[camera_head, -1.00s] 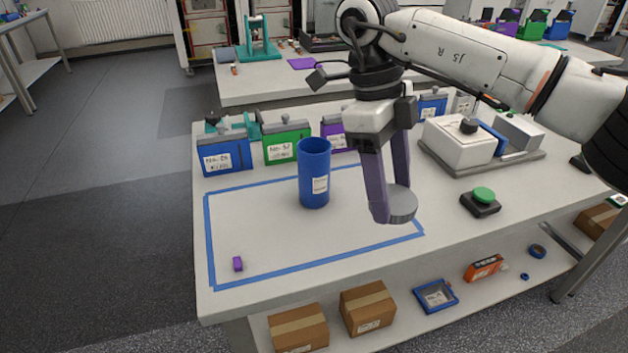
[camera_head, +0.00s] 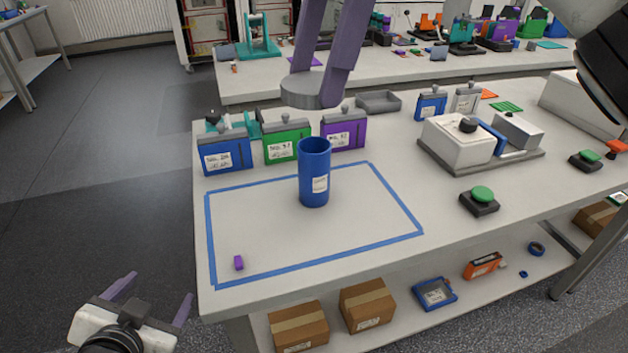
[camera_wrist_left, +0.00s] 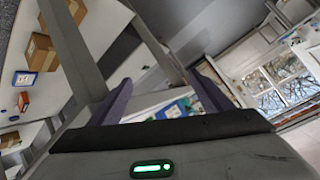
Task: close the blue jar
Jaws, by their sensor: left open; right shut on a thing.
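The blue jar (camera_head: 314,174) stands upright and open-topped on the white table, inside the blue tape rectangle, with a white label on its front. My right gripper (camera_head: 318,88) is shut on a round grey lid (camera_head: 312,96). It holds the lid above the jar, apart from it in the head view; how exactly it lines up with the rim I cannot tell. My left gripper (camera_head: 152,298) is open and empty, low at the table's front left, off the tabletop. Its purple fingers (camera_wrist_left: 118,102) also show in the left wrist view.
Blue (camera_head: 224,152), green (camera_head: 287,144) and purple (camera_head: 344,132) labelled containers stand behind the jar. A green button (camera_head: 482,195) and a white device (camera_head: 457,141) stand to the right. The table around the jar is mostly clear.

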